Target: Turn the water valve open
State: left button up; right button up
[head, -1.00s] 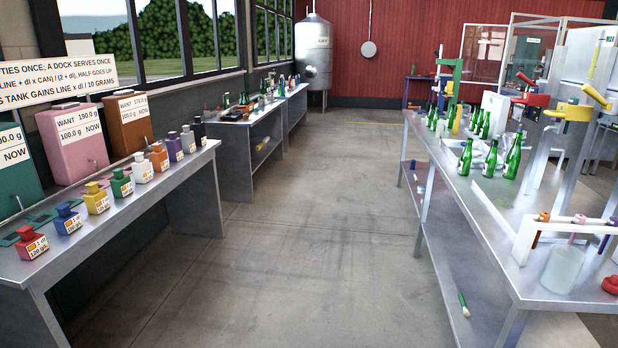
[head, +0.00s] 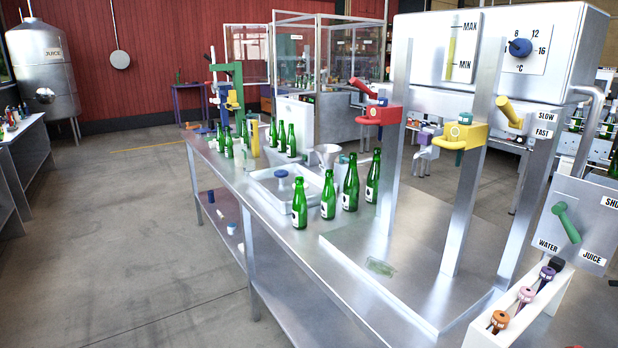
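A valve panel (head: 590,205) on a grey plate stands at the right edge of the head view. It has a green lever handle (head: 567,224) and the labels WATER at lower left, JUICE at lower right, and a partly cut-off one starting SHU at upper right. The green handle slants from upper left to lower right. I cannot tell which end of it is the pointer. Neither of my grippers is in view.
A metal workbench (head: 285,240) runs along the middle with several green bottles (head: 350,183). Red (head: 377,114) and yellow (head: 462,132) clamps stand on posts beside a white tank unit (head: 490,45) with a blue dial (head: 520,47). A white rack (head: 530,305) is at front right. Left floor is clear.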

aim_at(342, 156)
jog(key=i+j+z, duration=0.4)
jog(key=i+j, duration=0.25)
jog(key=i+u, duration=0.2)
jog(key=u, duration=0.2)
jog(key=i+u, duration=0.2)
jog(key=u, duration=0.2)
jog(key=i+u, duration=0.2)
jog(key=u, duration=0.25)
